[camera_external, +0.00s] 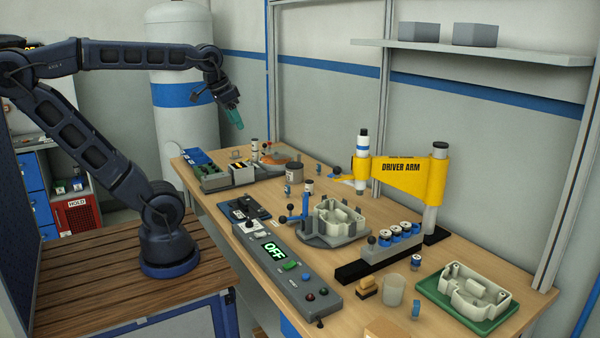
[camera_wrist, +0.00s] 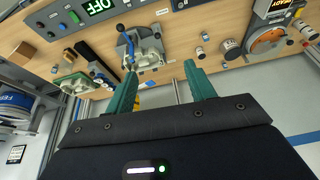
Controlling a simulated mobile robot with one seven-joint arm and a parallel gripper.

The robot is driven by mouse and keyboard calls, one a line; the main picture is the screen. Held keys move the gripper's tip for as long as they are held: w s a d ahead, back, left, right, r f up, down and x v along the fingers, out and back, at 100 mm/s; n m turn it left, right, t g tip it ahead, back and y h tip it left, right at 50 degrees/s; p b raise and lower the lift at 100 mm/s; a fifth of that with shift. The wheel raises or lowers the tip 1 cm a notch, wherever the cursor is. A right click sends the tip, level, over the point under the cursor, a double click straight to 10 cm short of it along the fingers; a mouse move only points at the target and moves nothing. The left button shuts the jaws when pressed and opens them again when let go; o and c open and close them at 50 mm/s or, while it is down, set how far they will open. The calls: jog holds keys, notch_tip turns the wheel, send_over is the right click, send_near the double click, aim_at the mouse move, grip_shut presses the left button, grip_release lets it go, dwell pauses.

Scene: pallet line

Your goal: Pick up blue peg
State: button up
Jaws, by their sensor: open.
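My gripper (camera_external: 235,118) is open and empty, raised above the far left end of the workbench, with its teal fingers pointing down. In the wrist view its two fingers (camera_wrist: 160,72) are well apart, with nothing between them. A small blue upright piece (camera_external: 415,310) stands on the bench near the front right, beside a clear cup. Another small bluish piece (camera_external: 288,190) stands near the bench middle. I cannot tell for sure which one is the blue peg. My gripper is well away from both.
A white housing in a grey fixture (camera_external: 340,222) with a blue lever stands mid-bench. A yellow driver arm (camera_external: 405,175) rises behind it. A control panel (camera_external: 285,265) reading OFF lies along the front. Another white housing sits on a green tray (camera_external: 428,288) at right.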

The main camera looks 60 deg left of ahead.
jog(key=w+d+r+m+g, duration=0.1)
jog(key=w+d+r, duration=0.25)
jog(key=w, duration=0.25)
jog(key=w+d+r+m, duration=0.2)
jog(key=w+d, duration=0.2)
jog(key=w, duration=0.2)
jog(key=m+g, duration=0.3)
jog(key=m, duration=0.4)
send_over(417, 257)
jog(key=f, duration=3.9)
jog(key=shift+w+a, duration=0.1)
jog(key=shift+w, duration=0.1)
jog(key=shift+s+f, duration=0.15)
jog(key=shift+f, duration=2.5)
jog(key=c, duration=1)
jog(key=shift+c, duration=0.2)
jog(key=shift+r, duration=0.15)
